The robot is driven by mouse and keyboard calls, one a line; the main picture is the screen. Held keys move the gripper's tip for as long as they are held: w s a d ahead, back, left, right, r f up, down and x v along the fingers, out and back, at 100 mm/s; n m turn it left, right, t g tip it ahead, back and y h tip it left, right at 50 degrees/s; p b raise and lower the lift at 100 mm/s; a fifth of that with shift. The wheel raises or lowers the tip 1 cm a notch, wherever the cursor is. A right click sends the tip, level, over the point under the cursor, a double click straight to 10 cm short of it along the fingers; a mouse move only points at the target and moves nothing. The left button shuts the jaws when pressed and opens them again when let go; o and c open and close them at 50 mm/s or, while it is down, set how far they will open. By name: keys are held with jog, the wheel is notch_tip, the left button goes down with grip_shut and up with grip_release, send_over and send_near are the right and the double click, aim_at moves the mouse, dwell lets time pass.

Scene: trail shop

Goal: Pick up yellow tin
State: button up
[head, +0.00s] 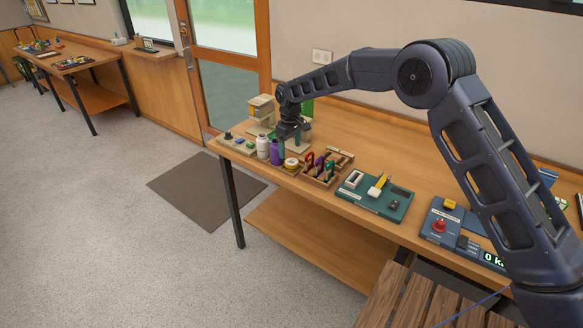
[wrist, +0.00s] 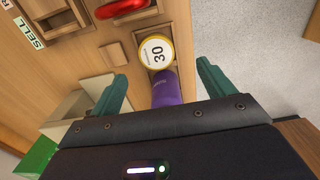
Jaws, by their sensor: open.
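The yellow tin (head: 292,164) stands near the front edge of the wooden table, between a purple bottle (head: 274,153) and a wooden rack (head: 318,181). My gripper (head: 287,147) is above the table behind the bottle and tin. In the wrist view its two teal fingers (wrist: 163,86) are spread wide and hold nothing. The purple bottle (wrist: 167,90) shows between the fingers, and the tin lies just beyond the fingertips.
A white bottle (head: 262,147) stands left of the purple one. The rack holds several coloured carabiners. A green board (head: 372,200) and a blue unit with a red knob (head: 439,226) lie farther right. The floor (head: 130,240) in front is clear apart from a dark mat (head: 205,187).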

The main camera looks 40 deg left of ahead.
aim_at(291, 161)
jog(key=shift+w+d+f, duration=0.1)
jog(key=shift+w+f, duration=0.05)
jog(key=shift+f, duration=1.5)
jog(key=shift+w+d+f, duration=0.1)
jog(key=shift+f, duration=1.55)
jog(key=c, duration=1.1)
jog(key=shift+o, duration=0.2)
jog(key=shift+a+r, duration=0.1)
jog(key=shift+r, duration=0.05)
